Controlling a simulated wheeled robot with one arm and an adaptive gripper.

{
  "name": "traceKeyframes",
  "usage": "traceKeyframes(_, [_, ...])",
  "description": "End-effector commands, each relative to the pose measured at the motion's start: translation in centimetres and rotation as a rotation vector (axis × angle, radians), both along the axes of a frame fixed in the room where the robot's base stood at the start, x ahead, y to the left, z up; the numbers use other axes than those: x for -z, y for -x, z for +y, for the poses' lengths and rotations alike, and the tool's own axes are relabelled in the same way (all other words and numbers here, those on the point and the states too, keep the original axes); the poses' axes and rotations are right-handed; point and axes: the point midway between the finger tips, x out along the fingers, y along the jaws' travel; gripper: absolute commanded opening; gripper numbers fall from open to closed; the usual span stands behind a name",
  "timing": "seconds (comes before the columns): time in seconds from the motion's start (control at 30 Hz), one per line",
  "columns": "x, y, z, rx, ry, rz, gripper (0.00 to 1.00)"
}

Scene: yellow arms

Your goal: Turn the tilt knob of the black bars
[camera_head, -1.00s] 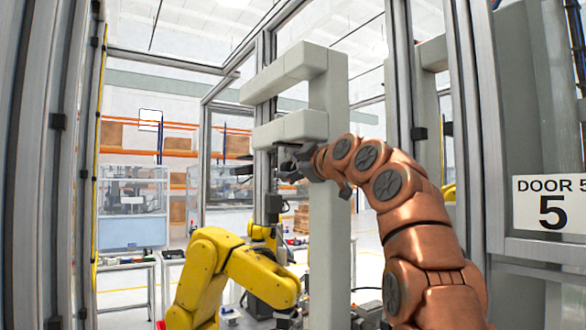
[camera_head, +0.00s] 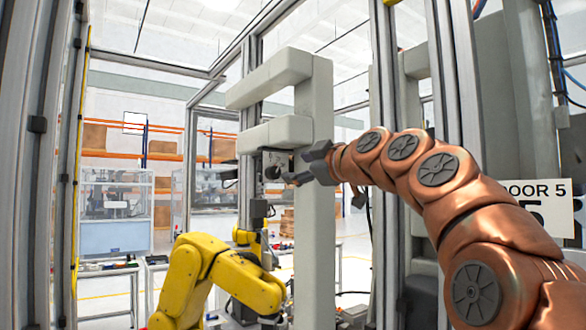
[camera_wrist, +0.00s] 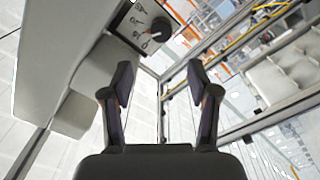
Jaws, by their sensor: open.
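The panel is set against a pale grey beam. In the head view the knob (camera_head: 271,172) shows small under the lower pale arm, just left of my gripper (camera_head: 300,166). My gripper (camera_wrist: 160,78) is open in the wrist view, its two dark fingers apart with nothing between them. The knob lies beyond the fingertips, toward the top of that picture, apart from them. I cannot make out which parts are the black bars.
A pale post (camera_head: 313,230) with two arms stands beside my gripper. A yellow robot arm (camera_head: 215,275) stands below left. Metal frame posts (camera_head: 455,110) rise close to my arm on the right. A DOOR 5 sign (camera_head: 530,203) hangs at right.

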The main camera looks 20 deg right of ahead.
Motion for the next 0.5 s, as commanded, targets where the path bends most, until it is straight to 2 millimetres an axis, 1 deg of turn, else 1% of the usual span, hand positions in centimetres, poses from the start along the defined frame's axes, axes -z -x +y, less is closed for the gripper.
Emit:
traceKeyframes(0.03, [-0.1, 0.7, 0.1, -0.008, -0.003, -0.001, 0.60])
traceKeyframes(0.2, [0.2, 1.7, -0.3, -0.003, 0.010, 0.001, 0.60])
traceKeyframes(0.5, [0.4, 2.0, -0.6, 0.006, 0.028, 0.003, 0.60])
